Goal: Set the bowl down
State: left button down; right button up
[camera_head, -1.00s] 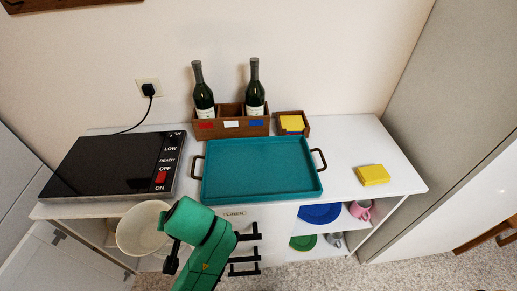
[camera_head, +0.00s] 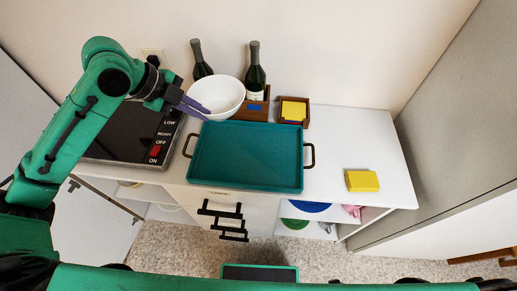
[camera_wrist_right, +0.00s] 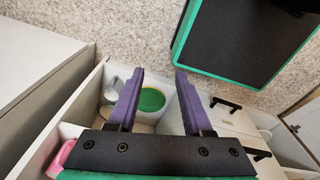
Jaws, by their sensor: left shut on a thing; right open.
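The white bowl (camera_head: 222,92) is in the air over the back left part of the teal tray (camera_head: 247,184), in front of the bottles. My left gripper (camera_head: 197,108) is shut on the bowl's left rim. The bowl looks roughly upright and covers part of the bottle holder. The tray is empty and lies on the white hutch top (camera_head: 385,150). My right gripper (camera_wrist_right: 160,72) shows only in the right wrist view. It is open and empty, facing the hutch's lower shelves.
Two dark bottles (camera_head: 256,75) stand in a wooden holder (camera_head: 257,107) behind the tray. A black hotplate (camera_head: 120,135) is on the left, partly behind my left arm. A yellow block (camera_head: 361,181) lies on the right. A green plate (camera_wrist_right: 152,100) is on a shelf.

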pick_arm(q)
jog(key=shift+d+r, duration=0.15)
jog(key=shift+d, duration=0.05)
jog(key=f+p, duration=0.1)
jog(key=f, duration=0.5)
jog(key=f+p, duration=0.1)
jog(key=f, duration=0.6)
jog(key=a+f+p, duration=0.1)
jog(key=f, duration=0.6)
jog(key=shift+s, duration=0.3)
jog(key=c, duration=1)
grip_release()
jog(key=shift+f, duration=0.1)
jog(key=shift+c, duration=0.2)
pick_arm(e)
jog(key=r, duration=0.3)
jog(key=shift+s+a+r, duration=0.15)
jog(key=shift+s, duration=0.05)
pick_arm(q)
jog(key=shift+a, duration=0.1)
